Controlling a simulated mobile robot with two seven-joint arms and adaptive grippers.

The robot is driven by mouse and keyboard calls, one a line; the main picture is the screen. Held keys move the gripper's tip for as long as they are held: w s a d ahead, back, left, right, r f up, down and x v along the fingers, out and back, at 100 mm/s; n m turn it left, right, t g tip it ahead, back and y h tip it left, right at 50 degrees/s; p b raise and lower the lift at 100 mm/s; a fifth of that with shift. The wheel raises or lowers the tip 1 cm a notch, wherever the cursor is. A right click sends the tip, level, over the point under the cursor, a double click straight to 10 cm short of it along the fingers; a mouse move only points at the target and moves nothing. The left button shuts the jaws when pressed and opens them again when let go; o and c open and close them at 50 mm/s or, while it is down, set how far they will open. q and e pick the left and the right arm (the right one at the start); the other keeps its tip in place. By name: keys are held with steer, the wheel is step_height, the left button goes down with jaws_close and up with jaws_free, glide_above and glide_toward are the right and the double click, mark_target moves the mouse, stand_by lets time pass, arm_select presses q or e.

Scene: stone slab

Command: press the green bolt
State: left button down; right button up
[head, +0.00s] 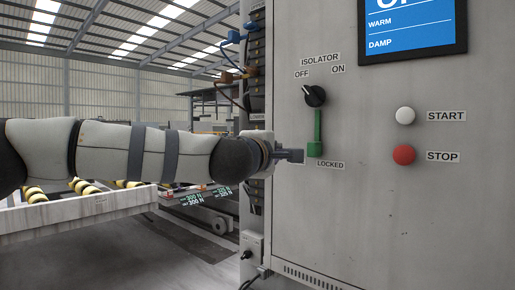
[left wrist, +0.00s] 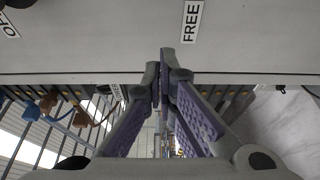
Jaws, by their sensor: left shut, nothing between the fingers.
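The green bolt (head: 317,130) is an upright bar with a wider block at its foot, on the grey cabinet front below the black isolator knob (head: 314,96). The word LOCKED (head: 330,164) is under its foot. My left gripper (head: 299,155) is shut and empty, just left of the bolt's foot. I cannot tell whether its tips touch the bolt or the panel. In the left wrist view the shut fingers (left wrist: 161,62) point at the panel near a FREE label (left wrist: 190,20); the bolt does not show there. My right gripper is out of view.
A white START button (head: 405,116) and a red STOP button (head: 404,154) are on the cabinet right of the bolt. A blue screen (head: 410,25) is above them. Cables and connectors (head: 236,76) stick out at the cabinet's left side. The panel around the bolt is flat.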

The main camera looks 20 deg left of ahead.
arm_select(q)
steer(key=s, duration=0.9)
steer(key=shift+d+r+p, duration=0.2)
steer(key=shift+d+p, duration=0.15)
steer(key=shift+d, duration=0.05)
steer(key=shift+w, duration=0.1)
